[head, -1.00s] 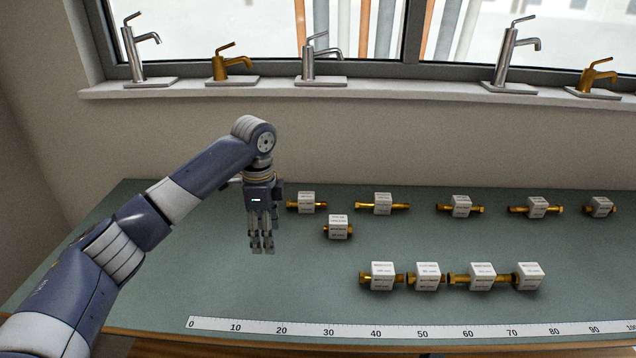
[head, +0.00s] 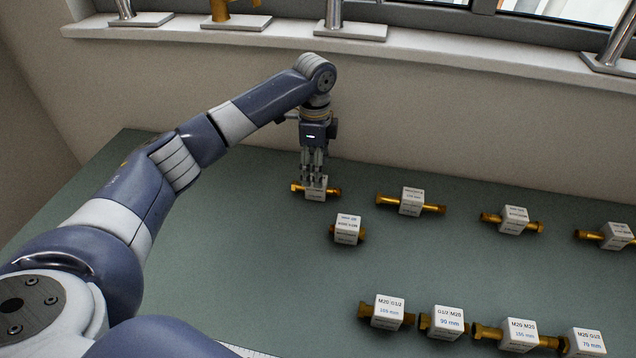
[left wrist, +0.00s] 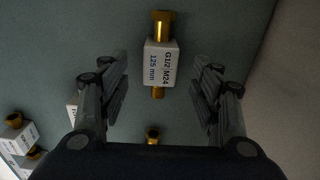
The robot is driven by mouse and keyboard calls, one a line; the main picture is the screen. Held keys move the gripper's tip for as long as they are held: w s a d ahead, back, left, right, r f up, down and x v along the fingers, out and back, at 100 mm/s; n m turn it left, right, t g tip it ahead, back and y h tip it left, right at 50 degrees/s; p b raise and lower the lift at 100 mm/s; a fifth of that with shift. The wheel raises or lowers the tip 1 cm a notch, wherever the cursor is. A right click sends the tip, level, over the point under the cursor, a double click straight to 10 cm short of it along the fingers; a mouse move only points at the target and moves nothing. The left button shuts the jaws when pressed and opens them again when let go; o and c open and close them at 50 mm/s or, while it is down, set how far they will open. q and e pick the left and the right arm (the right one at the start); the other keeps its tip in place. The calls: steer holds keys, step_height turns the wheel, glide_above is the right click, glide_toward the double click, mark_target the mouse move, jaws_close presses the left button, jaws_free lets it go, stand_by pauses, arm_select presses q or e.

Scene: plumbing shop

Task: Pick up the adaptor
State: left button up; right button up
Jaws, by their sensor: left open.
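Several brass adaptors with white label blocks lie on the green table (head: 200,270). My left gripper (head: 314,178) is open above the back-left adaptor (head: 316,188), pointing down. In the left wrist view this adaptor (left wrist: 161,62) lies between and beyond the two open fingers of the left gripper (left wrist: 160,85); its label reads G1/2 M24, 125 mm. No contact with the fingers shows in that view. Another adaptor (head: 347,229) lies just in front and to the right. The right gripper is not in view.
More adaptors stand to the right in the back row (head: 411,201) and in a front row (head: 388,312). A wall and a window sill (head: 230,35) with taps are behind the table. The table's left part is clear.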

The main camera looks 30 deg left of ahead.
arm_select(q)
steer(key=shift+f, duration=0.8)
step_height(320, 180, down, 4)
steer(key=shift+d+f+p, duration=0.1)
steer(key=shift+f+p, duration=0.1)
steer(key=shift+p, duration=0.55)
steer(key=shift+f, duration=0.4)
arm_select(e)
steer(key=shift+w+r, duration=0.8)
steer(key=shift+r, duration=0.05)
arm_select(q)
steer(key=shift+c, duration=0.3)
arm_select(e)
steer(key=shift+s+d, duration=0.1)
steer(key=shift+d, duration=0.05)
arm_select(q)
steer(key=c, duration=1.2)
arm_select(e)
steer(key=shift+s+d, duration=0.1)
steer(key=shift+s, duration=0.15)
